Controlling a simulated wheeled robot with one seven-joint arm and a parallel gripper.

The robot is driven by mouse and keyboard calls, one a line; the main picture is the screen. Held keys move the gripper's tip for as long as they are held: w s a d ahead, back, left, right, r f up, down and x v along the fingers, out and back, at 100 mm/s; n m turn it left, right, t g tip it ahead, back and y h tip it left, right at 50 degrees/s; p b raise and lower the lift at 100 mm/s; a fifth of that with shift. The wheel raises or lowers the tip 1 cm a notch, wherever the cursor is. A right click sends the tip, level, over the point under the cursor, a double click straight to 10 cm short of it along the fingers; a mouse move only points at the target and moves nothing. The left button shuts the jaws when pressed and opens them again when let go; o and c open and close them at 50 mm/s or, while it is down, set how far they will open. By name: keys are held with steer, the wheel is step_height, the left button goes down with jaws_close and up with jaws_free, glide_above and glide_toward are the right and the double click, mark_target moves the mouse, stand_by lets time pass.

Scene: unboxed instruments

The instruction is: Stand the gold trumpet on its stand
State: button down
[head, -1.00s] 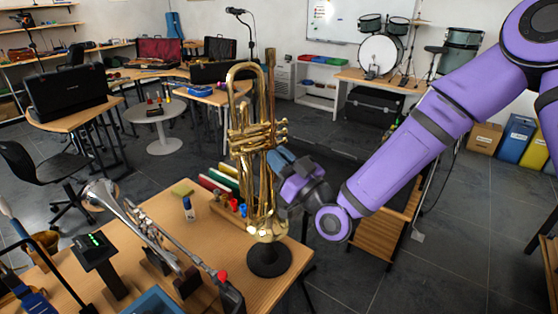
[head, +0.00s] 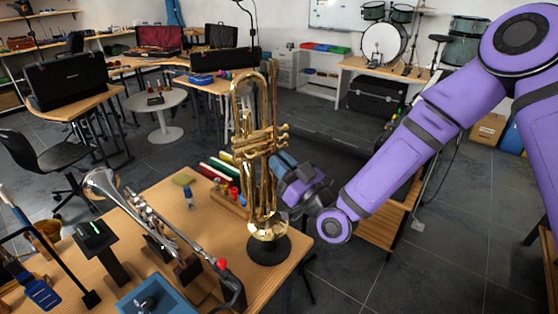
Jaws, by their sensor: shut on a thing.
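The gold trumpet (head: 246,142) is upright in the head view, bell down, over the black round base of its stand (head: 269,250) near the table's right edge. Its flared bell (head: 268,229) is right at the base; I cannot tell whether it bears on the stand. The stand's peg is hidden. My gripper (head: 279,165) comes in from the right and is shut on the trumpet at its valve section. The fingertips are partly hidden behind the tubing.
A silver trumpet (head: 140,215) lies on supports at the left of the wooden table (head: 165,198). A rack of coloured items (head: 222,180), a small blue bottle (head: 189,197) and a blue tray (head: 152,298) are close by. Floor is open on the right.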

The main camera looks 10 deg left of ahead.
step_height(320, 180, down, 9)
stand_by(1.4)
steer(key=shift+f, duration=0.4)
stand_by(0.8)
steer(key=c, duration=1.1)
jaws_free()
steer(key=shift+f, duration=0.1)
steer(key=v, duration=1)
steer(key=shift+s+d, duration=0.25)
steer(key=shift+d, duration=0.1)
